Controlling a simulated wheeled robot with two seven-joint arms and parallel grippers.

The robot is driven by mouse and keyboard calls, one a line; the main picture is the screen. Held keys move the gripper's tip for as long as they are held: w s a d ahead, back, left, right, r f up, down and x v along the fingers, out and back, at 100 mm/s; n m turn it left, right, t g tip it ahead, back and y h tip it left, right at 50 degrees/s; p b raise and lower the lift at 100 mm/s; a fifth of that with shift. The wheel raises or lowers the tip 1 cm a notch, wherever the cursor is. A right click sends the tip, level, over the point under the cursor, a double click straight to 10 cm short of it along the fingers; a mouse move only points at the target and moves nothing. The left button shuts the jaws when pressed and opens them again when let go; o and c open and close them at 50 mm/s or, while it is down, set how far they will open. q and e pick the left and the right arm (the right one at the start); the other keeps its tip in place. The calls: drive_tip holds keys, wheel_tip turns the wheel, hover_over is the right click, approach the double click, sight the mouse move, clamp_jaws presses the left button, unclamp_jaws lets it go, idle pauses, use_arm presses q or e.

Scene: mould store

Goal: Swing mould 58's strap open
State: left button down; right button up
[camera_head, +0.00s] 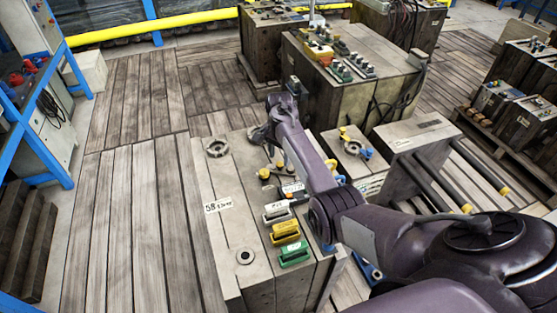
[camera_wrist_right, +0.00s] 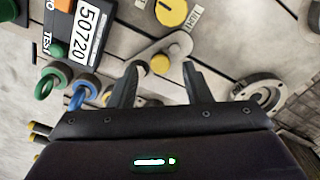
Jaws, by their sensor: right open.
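Mould 58 (camera_head: 225,240) is the grey steel block in the middle of the head view, with a white label marked 58 (camera_head: 218,206) on its top. My right arm reaches over it, and my right gripper (camera_head: 260,136) is at its far edge. In the right wrist view my right gripper (camera_wrist_right: 161,66) is open. A short grey strap (camera_wrist_right: 168,50) with rounded ends lies between and just beyond the fingertips. A small yellowish knob (camera_wrist_right: 160,63) sits on its near end. Contact with the fingers cannot be told. In the head view the arm hides the strap. My left gripper is out of view.
White, yellow (camera_head: 285,231) and green (camera_head: 294,253) connectors line the mould's right side. Blue and green hose rings (camera_wrist_right: 80,97) and a 50720 counter plate (camera_wrist_right: 87,28) are left of the fingers. Another large mould (camera_head: 345,85) stands behind.

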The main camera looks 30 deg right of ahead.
sight(281, 168)
wheel_tip(281, 168, down, 2)
drive_tip(key=shift+f, duration=0.4)
drive_tip(key=c, duration=0.6)
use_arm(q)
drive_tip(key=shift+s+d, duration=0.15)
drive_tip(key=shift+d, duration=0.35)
use_arm(e)
clamp_jaws()
